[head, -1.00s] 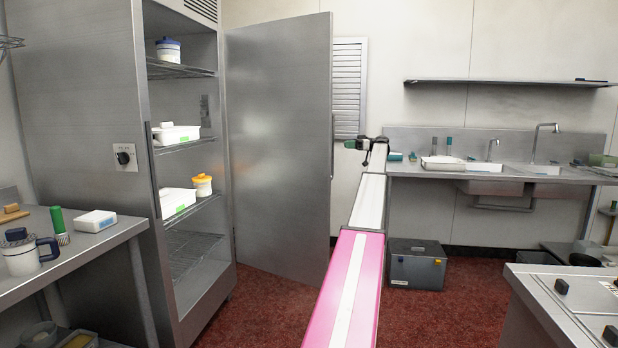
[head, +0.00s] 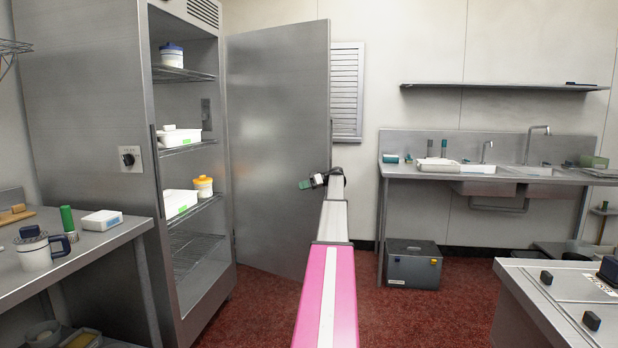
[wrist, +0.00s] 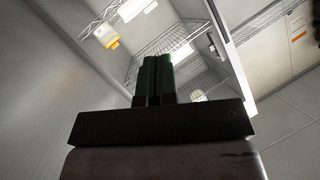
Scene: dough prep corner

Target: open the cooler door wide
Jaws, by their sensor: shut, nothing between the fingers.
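The tall steel cooler (head: 88,120) stands at the left with its front open to view. Its door (head: 275,130) is hinged at the cooler's right side and stands well open, swung out to the right. A dark upright handle strip shows at the door's free edge. My gripper (head: 304,185) is shut and empty, its green fingers pointing left. In the head view it overlaps the door near the free edge; I cannot tell whether it touches. The wrist view shows the green fingers (wrist: 155,77) pressed together, with wire shelves (wrist: 170,45) beyond.
Tubs and jars stand on the cooler shelves (head: 185,72). A steel counter (head: 110,238) with a mug stands at the left front. A sink bench (head: 440,176) is along the back wall, with a grey box (head: 412,262) beneath. Another counter (head: 540,310) is at the right front. Red floor lies between.

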